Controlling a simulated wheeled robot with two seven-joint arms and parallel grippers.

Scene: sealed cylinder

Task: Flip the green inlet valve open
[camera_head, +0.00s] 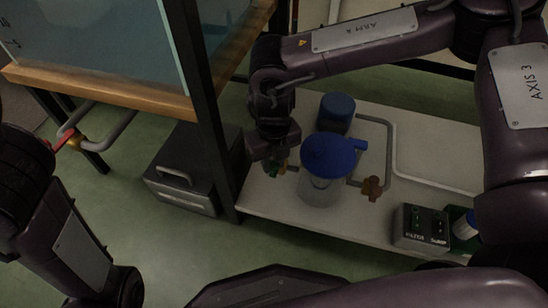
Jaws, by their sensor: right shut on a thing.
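The green inlet valve (281,169) is a small green and brass part on the left side of a clear cylinder (321,188) with a blue lid (333,154). The cylinder stands upright on a low white shelf. My right gripper (275,163) reaches down from above at the valve and is shut on it. The gripper covers much of the valve, so the angle of its handle cannot be told. My left arm shows at the left edge, but its gripper is not in view.
A brown valve (373,187) sits right of the cylinder, with a grey pipe (391,150) behind. A blue container (337,112) stands behind. A switch box (421,227) is at the front right. A black post (204,110) and dark case (182,180) stand left. A red-handled valve (66,141) is farther left.

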